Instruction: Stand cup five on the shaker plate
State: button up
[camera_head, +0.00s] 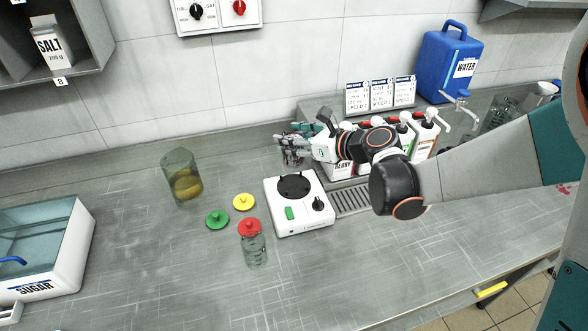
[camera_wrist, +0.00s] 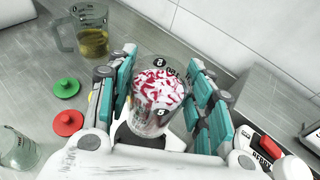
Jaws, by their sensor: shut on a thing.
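My gripper (camera_head: 296,145) is shut on cup five (camera_wrist: 158,98), a clear cup marked 5 with red and white contents. The teal fingers (camera_wrist: 160,95) clasp both its sides, and it looks upright. In the head view the cup is mostly hidden by the fingers. The shaker (camera_head: 290,222) is a white box with a green switch and a black knob. Its round black shaker plate (camera_head: 294,187) is bare. The cup is at the back edge of the plate in the head view and seems above it; the exact gap cannot be told.
A jug (camera_head: 180,178) with yellowish contents stands left. Pump bottles (camera_head: 424,138) and a drain grille (camera_head: 352,200) lie right. The front counter is clear.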

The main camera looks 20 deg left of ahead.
aim_at(295, 165)
notch_tip(295, 165, down, 9)
jog(key=b, duration=0.3)
jog(key=shift+f, duration=0.1)
jog(key=shift+f, duration=0.15)
jog(key=o, duration=1.3)
jog(key=shift+c, duration=0.2)
jog(key=shift+d+r, duration=0.2)
jog(key=shift+r, duration=0.1)
jog(key=p+v, duration=0.3)
jog(key=v, duration=0.8)
jog(key=shift+s+d, duration=0.2)
jog(key=shift+d, duration=0.15)
